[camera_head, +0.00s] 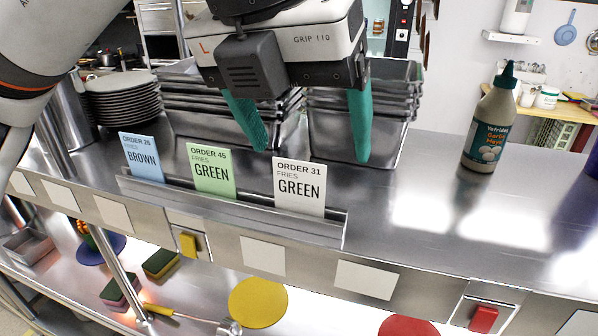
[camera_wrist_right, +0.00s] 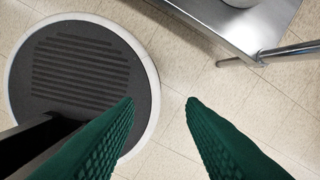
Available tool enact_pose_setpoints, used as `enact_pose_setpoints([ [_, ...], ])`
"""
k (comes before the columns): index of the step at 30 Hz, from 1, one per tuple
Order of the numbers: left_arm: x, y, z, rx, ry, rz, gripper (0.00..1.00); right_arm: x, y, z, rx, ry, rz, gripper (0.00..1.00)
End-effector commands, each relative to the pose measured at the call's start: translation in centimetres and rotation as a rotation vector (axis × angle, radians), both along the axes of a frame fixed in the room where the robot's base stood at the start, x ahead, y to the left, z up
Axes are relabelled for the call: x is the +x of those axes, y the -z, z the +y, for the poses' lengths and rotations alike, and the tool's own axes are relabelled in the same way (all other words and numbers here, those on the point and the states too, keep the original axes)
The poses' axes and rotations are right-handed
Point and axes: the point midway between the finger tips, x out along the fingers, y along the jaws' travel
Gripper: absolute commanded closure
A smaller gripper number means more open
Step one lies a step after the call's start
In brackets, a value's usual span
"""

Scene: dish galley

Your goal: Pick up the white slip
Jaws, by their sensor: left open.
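The white slip (camera_head: 299,188), printed "ORDER 31 FRIES GREEN", stands upright at the right part of a metal slip rail (camera_head: 240,204) on the steel counter. A green slip (camera_head: 211,170), "ORDER 45", and a blue slip (camera_head: 142,157), "ORDER 26", stand to its left in the same rail. My left gripper (camera_head: 311,151) is open, its two green fingers apart above and behind the white slip in the picture, with nothing between them. My right gripper (camera_wrist_right: 160,103) is open and empty over the floor in the right wrist view.
Stacked metal pans (camera_head: 365,128) stand behind my left gripper, with dark plates (camera_head: 122,101) to the left. A sauce bottle (camera_head: 490,122) stands at the right on clear counter. A lower shelf holds sponges (camera_head: 160,263) and a yellow disc (camera_head: 258,302).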

Motion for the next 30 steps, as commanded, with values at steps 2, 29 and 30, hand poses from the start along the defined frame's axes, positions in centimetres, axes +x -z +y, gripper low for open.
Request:
enact_pose_setpoints([
  [2, 0.3, -1.2, 1.3, 0.059, -0.072, -0.058, 0.16, -0.4, 0.0, 0.0, 0.000, 0.000, 0.005, 0.64],
  [29, 4.4, 7.9, 0.7, 0.098, -0.117, -0.083, 0.16, -1.3, -6.3, 0.4, 0.004, -0.001, 0.018, 0.64],
  [30, 4.6, 8.3, 0.6, 0.097, -0.118, -0.084, 0.16, -1.3, -6.4, 0.4, 0.004, -0.001, 0.018, 0.64],
])
